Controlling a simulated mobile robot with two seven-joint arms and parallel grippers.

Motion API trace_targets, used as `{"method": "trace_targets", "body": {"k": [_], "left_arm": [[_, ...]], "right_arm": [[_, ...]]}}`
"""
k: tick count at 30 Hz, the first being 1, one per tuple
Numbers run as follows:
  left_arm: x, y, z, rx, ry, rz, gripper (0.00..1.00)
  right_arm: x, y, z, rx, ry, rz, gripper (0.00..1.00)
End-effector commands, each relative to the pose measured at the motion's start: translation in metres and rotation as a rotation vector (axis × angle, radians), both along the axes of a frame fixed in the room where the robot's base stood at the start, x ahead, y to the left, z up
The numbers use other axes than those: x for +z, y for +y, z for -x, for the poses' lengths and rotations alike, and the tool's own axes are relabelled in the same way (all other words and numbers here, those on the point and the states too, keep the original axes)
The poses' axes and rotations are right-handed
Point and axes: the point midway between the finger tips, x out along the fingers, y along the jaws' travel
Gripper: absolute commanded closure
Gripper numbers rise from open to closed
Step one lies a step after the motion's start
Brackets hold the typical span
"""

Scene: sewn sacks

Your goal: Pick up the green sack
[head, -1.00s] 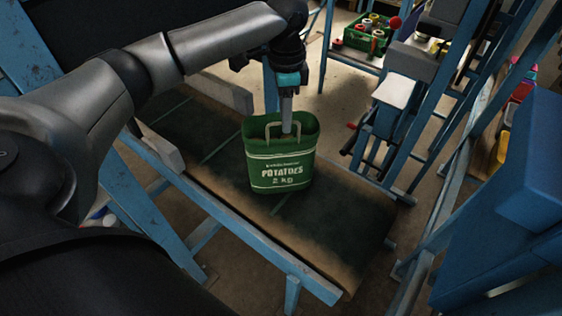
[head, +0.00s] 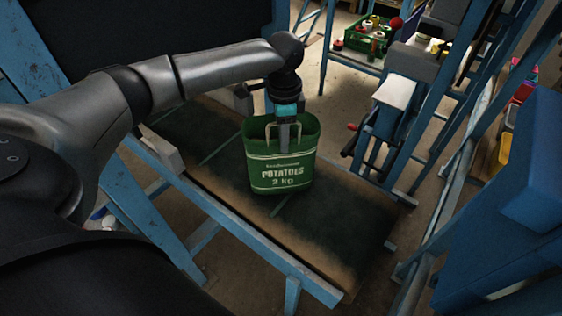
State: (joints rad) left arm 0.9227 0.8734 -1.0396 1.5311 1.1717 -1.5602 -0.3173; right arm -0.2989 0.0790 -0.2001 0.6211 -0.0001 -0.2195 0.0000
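The green sack (head: 280,170), printed "POTATOES 2 kg", stands upright on the dark conveyor belt (head: 320,225). Its top is open and a light handle (head: 299,133) stands up at the near rim. My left gripper (head: 284,137) points straight down at the sack's mouth, its lower part against or just behind the handle. Its fingertips are partly hidden by the handle and sack, so I cannot tell whether they are open or shut. My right gripper is not in view.
The belt has a blue frame (head: 225,215) along its near side. A blue-framed machine with a white top (head: 396,92) stands to the right. A green crate (head: 362,38) of spools sits at the back. A large blue panel (head: 510,210) fills the right edge. The belt right of the sack is clear.

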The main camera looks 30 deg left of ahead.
Motion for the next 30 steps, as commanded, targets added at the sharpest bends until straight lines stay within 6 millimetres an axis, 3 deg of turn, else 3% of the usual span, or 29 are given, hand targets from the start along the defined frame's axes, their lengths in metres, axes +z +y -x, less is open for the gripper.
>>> {"method": "trace_targets", "body": {"k": [1,7,30], "left_arm": [[0.0001,-0.0001,0.0000,0.000,0.000,0.000,0.78],[0.0003,-0.0001,0.0000,0.000,0.000,0.000,1.00],[0.0001,-0.0005,0.0005,-0.001,0.002,0.001,1.00]], "right_arm": [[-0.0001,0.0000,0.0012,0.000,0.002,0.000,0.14],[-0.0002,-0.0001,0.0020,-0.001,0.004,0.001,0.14],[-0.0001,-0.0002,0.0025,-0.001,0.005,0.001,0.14]]}}
